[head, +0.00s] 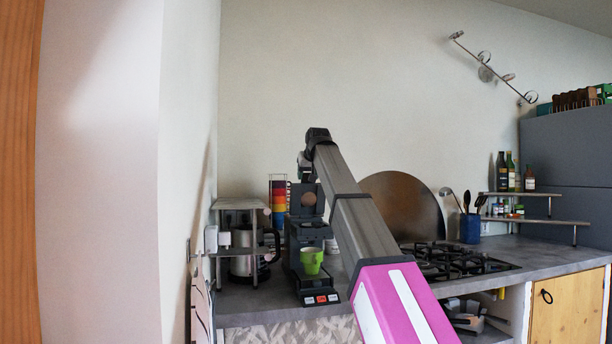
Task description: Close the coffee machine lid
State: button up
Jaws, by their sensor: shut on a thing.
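The black coffee machine (310,240) stands on the counter, with a green cup (312,258) under its spout. Its lid (296,200) stands raised at the top, with a round brownish disc on its face. My gripper (307,180) points down from the end of my arm to the upper edge of the lid and is shut on it. The fingertips are small and dark against the lid, so the exact contact is hard to see.
A steel kettle (242,262) stands under a small shelf (238,204) left of the machine. A colourful capsule rack (278,203) is behind. A round metal disc (402,205) and a gas hob (450,260) are to the right.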

jog(key=s+d+f+t+y, duration=0.1)
jog(key=s+d+f+t, duration=0.1)
jog(key=s, duration=0.4)
jog(key=f+t, duration=0.1)
jog(key=t, duration=0.1)
jog(key=shift+s+t, duration=0.3)
jog(key=shift+s, duration=0.05)
jog(key=s+f+t, duration=0.2)
jog(key=s+d+f+t+y, duration=0.1)
jog(key=s+f+t, duration=0.1)
jog(key=shift+s+d+f+t+y, duration=0.1)
jog(key=shift+s+f+t+y, duration=0.15)
jog(key=shift+f+t, duration=0.2)
jog(key=shift+s+d+f+t+y, duration=0.1)
jog(key=shift+s+f+t+y, duration=0.2)
jog(key=shift+f, duration=0.2)
jog(key=shift+s+d+f, duration=0.1)
jog(key=shift+s+f, duration=0.2)
jog(key=shift+f, duration=0.7)
jog(key=shift+s+d+f, duration=0.1)
jog(key=shift+s+f, duration=0.15)
jog(key=shift+f, duration=0.75)
jog(key=o, duration=1.3)
